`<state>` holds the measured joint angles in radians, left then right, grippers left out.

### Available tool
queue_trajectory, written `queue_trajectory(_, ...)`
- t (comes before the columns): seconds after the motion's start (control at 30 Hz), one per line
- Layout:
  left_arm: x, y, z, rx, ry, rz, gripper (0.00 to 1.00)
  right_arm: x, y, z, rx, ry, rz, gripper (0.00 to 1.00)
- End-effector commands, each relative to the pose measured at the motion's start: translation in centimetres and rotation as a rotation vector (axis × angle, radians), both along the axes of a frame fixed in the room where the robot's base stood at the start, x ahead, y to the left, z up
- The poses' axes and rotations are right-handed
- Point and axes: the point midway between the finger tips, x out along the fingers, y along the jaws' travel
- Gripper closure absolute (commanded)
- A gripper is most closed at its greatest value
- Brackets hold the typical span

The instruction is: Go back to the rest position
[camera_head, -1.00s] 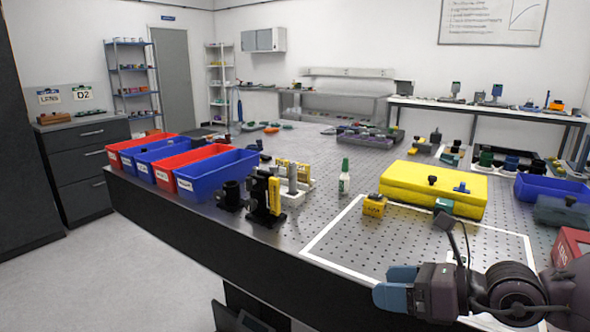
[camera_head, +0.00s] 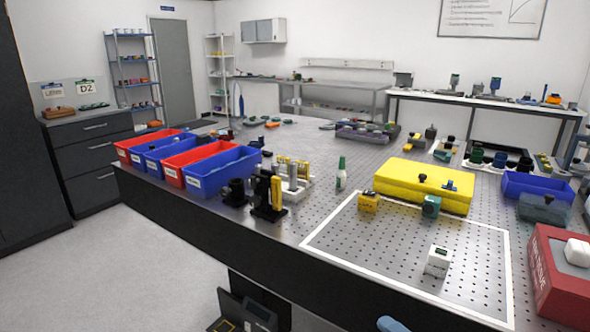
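Only a blue tip of my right gripper (camera_head: 391,325) shows at the bottom edge of the head view, over the table's front edge. The rest of that gripper is cut off, so I cannot tell whether it is open or shut. My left gripper is not in view. A small white block (camera_head: 437,262) with a dark display stands inside the white-outlined area of the perforated table (camera_head: 345,238). It stands apart from the visible blue tip.
A yellow case (camera_head: 420,192), small yellow block (camera_head: 368,203) and green block (camera_head: 431,207) are at the outline's back edge. A red box (camera_head: 562,295) stands at right. Red and blue bins (camera_head: 222,178) line the left edge. Much of the outlined area is bare.

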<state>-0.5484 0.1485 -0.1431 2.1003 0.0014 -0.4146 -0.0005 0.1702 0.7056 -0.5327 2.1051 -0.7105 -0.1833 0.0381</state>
Motion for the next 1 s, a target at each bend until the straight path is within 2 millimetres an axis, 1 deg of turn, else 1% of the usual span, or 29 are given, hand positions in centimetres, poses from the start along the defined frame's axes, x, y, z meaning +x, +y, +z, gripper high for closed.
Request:
queue_trajectory(0.03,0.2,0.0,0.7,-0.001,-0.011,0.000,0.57,-0.7,-0.7,-0.6,0.063,0.062,-0.052,0.26)
queue_trajectory(0.1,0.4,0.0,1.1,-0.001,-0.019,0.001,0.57,-1.7,-1.8,-1.9,0.147,0.149,-0.121,0.26)
queue_trajectory(0.27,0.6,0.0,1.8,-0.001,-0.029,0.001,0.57,-4.6,-4.5,-5.3,0.337,0.349,-0.292,0.26)
queue_trajectory(0.37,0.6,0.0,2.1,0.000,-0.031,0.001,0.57,-6.9,-6.4,-7.6,0.454,0.470,-0.405,0.26)
queue_trajectory(0.47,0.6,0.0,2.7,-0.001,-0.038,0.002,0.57,-9.8,-8.1,-10.0,0.574,0.587,-0.520,0.26)
queue_trajectory(0.6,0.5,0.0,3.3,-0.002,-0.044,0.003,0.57,-14.3,-10.2,-12.9,0.727,0.730,-0.677,0.26)
queue_trajectory(0.7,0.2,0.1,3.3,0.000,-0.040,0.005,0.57,-17.2,-11.3,-14.5,0.812,0.803,-0.765,0.26)
queue_trajectory(0.8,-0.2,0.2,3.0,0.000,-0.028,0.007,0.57,-19.1,-11.9,-15.5,0.868,0.850,-0.824,0.26)
queue_trajectory(0.9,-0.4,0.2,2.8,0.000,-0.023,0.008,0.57,-20.1,-12.2,-16.0,0.897,0.872,-0.853,0.26)
queue_trajectory(1.0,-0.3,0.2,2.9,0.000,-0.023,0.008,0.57,-20.4,-12.3,-16.2,0.904,0.880,-0.862,0.26)
